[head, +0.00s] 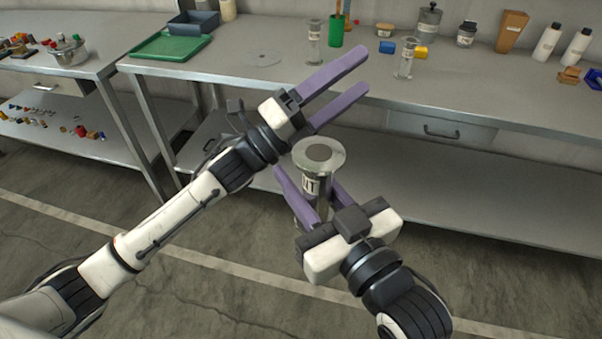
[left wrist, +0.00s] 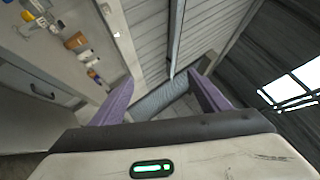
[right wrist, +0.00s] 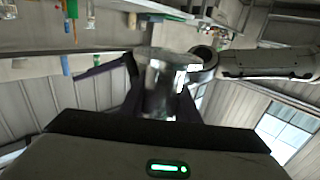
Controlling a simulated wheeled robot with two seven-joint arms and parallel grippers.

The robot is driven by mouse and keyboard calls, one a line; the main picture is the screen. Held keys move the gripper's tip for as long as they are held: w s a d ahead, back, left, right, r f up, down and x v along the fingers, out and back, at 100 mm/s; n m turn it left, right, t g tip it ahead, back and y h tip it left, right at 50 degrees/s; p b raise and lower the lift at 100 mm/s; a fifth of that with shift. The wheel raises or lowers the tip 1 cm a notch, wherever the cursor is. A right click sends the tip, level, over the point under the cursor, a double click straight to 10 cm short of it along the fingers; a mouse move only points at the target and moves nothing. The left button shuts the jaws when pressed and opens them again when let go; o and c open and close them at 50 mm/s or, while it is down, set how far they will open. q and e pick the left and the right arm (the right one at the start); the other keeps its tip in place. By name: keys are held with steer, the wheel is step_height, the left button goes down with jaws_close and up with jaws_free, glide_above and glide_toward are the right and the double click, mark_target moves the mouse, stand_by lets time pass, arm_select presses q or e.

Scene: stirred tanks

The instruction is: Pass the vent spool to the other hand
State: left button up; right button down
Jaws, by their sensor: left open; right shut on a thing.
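The vent spool (head: 319,155) is a shiny metal piece with a wide round flange on top and a pale label on its body. My right gripper (head: 309,190) is shut on its body and holds it roughly upright, in front of the bench; the fingers hide part of the body. In the right wrist view the spool (right wrist: 163,85) stands between the fingers. My left gripper (head: 366,68) is open and empty, above and beyond the spool, with its fingers pointing right toward the bench. In the left wrist view its two purple fingers (left wrist: 162,85) are apart with nothing between them.
A long grey bench (head: 480,85) stands behind both grippers. It carries a green tray (head: 172,46), glass cylinders (head: 407,58), a green cup (head: 336,30) and white bottles (head: 547,42). A second table (head: 85,62) stands at left. The floor in front is clear.

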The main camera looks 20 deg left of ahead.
arm_select(q)
steer(key=s+a+f+n+y, duration=0.2)
steer(key=f+n+y, duration=0.3)
steer(key=f, duration=0.4)
steer(key=s+a+f+n+y, duration=0.2)
steer(key=a+f+n, duration=0.1)
steer(key=f+n, duration=0.5)
steer(key=s+a+f+n+y, duration=0.2)
steer(key=s+f+n+y, duration=0.15)
steer(key=f+n, duration=0.4)
steer(key=s+a+f+n+g+y, duration=0.2)
steer(key=s+f+n+g, duration=0.1)
steer(key=s+f, duration=0.7)
steer(key=s+a+f+n+g+y, duration=0.2)
steer(key=s+f+n+g, duration=0.2)
steer(key=s+f, duration=0.6)
steer(key=shift+s+n, duration=0.3)
steer(key=shift+n, duration=0.55)
